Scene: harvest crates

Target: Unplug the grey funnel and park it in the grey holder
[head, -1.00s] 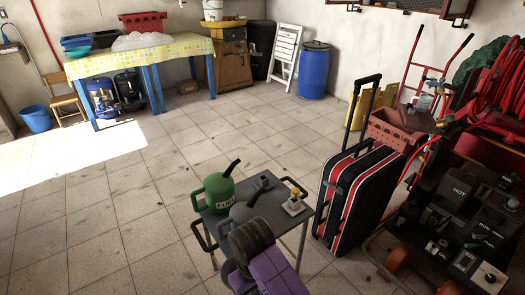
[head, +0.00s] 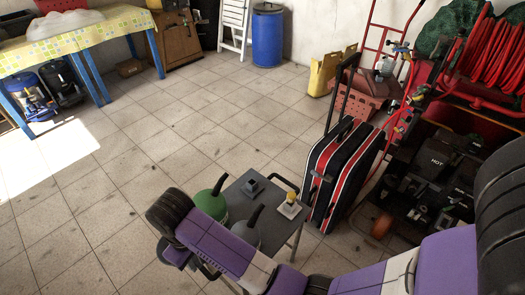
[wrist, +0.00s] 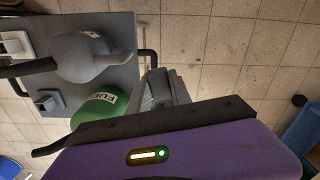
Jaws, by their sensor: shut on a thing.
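My gripper (wrist: 162,92) shows in the wrist view as a grey shape beyond the dark edge of my purple wrist. It is shut, beside the small grey table and past its edge. What it holds is mostly hidden; it appears to be the grey funnel, but I cannot separate it from the grey jaws. The grey holder appears to be the small dark block (head: 252,186) on the tabletop (head: 238,199); it also shows in the wrist view (wrist: 48,100), apart from my gripper. In the head view my arm hides the jaws.
A green fuel can (head: 211,203) and a grey can (head: 246,232) with dark spouts stand on the table. A white base (head: 290,209) with a yellow piece is beside them. A black-and-red suitcase (head: 340,170) stands right of the table.

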